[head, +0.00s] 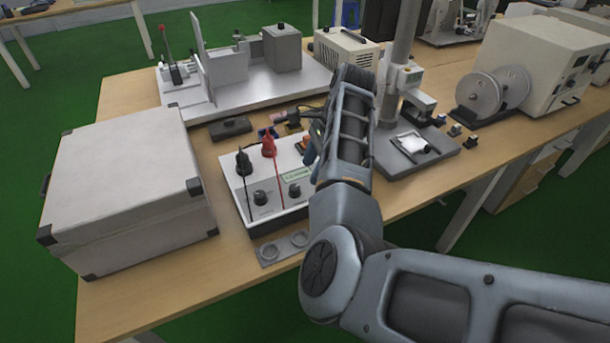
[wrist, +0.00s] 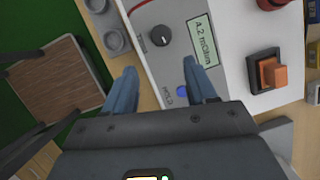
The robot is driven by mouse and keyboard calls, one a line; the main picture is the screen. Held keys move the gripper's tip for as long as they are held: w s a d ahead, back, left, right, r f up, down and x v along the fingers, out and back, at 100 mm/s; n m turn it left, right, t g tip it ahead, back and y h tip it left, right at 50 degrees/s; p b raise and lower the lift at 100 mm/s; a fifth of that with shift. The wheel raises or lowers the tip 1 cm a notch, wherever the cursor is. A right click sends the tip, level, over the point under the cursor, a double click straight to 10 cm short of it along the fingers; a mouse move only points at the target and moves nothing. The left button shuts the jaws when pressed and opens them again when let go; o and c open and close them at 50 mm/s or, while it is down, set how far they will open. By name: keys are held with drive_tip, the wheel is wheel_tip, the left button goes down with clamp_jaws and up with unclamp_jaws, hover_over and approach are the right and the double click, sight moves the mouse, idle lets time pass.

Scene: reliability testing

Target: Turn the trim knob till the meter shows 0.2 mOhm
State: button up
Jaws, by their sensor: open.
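The meter is a white box (head: 234,178) with black and red plugs on its top, partly hidden by my arm in the head view. Its display (wrist: 204,40) reads about 4.2 mOhm in the wrist view. A black round knob (wrist: 160,36) with a pale pointer mark sits beside the display. The head view shows two black knobs, a left one (head: 262,198) and a right one (head: 294,190); I cannot read which is the trim knob. My gripper (wrist: 160,84) is open and empty over the panel's edge, apart from the black knob. A small blue part (wrist: 183,91) shows by its right finger.
An orange switch (wrist: 275,74) stands on the meter's top. A grey plate with two round recesses (head: 284,247) lies in front of the meter. A large grey case (head: 125,190) stands left, a stand with a post (head: 440,160) right. Bare table lies around the plate.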

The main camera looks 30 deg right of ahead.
sight(295, 187)
drive_tip(key=shift+y, duration=0.3)
drive_tip(key=shift+w+a+f+p, duration=0.1)
drive_tip(key=shift+w+a+f, duration=0.15)
drive_tip(key=shift+a+f, duration=0.55)
drive_tip(key=shift+w+a+f+p, duration=0.15)
drive_tip(key=shift+w+a+f, duration=0.25)
drive_tip(key=shift+f, duration=0.7)
drive_tip(key=shift+w+a+f+p, duration=0.1)
drive_tip(key=shift+w+a+f, duration=0.05)
drive_tip(key=shift+a+f, duration=0.7)
drive_tip(key=shift+d+f, duration=0.1)
drive_tip(key=c, duration=1)
